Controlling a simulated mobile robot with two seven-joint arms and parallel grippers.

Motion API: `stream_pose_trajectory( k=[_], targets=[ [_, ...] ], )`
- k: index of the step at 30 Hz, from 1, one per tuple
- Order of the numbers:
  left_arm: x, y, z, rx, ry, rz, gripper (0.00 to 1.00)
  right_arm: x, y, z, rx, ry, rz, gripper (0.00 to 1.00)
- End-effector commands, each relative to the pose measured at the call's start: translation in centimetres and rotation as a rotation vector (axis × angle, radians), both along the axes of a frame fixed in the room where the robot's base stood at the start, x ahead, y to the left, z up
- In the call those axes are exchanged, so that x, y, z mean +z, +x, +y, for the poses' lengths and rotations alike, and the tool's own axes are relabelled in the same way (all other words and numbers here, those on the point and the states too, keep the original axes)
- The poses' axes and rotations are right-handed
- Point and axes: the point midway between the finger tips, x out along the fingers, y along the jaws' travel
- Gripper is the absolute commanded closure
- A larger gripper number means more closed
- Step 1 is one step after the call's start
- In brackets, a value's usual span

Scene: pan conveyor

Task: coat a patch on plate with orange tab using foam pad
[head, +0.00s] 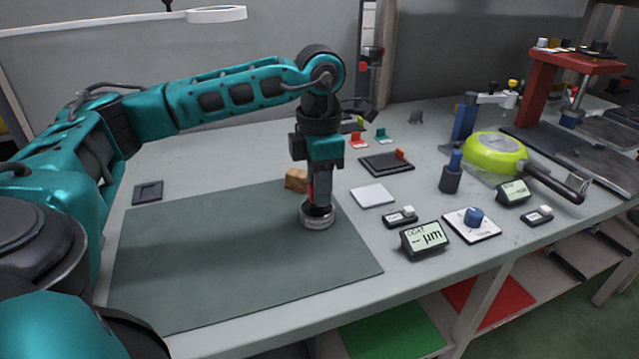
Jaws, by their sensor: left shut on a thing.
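My left gripper (318,200) points straight down over the green-grey mat and is shut on a round piece (317,222) with a dark top and a pale grey rim. I cannot tell whether this is the foam pad, or whether it touches the mat. A tan block (296,179) lies just left of and behind the gripper. The dark square plate with the orange tab (386,164) lies flat to the right of the gripper, with its tab at its right side. My right gripper is not in view.
The mat (200,265) is mostly clear. A white square plate (374,196), a gauge reading µm (425,239) and a blue-knobbed dial (472,222) stand to the right. A lime pan (495,154) and a red press (570,62) are further right. Red and green tabbed pieces stand at the back.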

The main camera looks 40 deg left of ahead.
Motion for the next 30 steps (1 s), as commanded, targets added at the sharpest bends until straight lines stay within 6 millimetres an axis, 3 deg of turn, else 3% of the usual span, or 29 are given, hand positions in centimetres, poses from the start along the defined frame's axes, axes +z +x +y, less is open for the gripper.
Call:
stream_pose_trajectory(
  k=[30],
  targets=[
    [-0.90, 0.02, -0.03, 0.000, -0.001, -0.001, 0.99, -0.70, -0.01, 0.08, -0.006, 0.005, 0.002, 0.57]
  ],
)
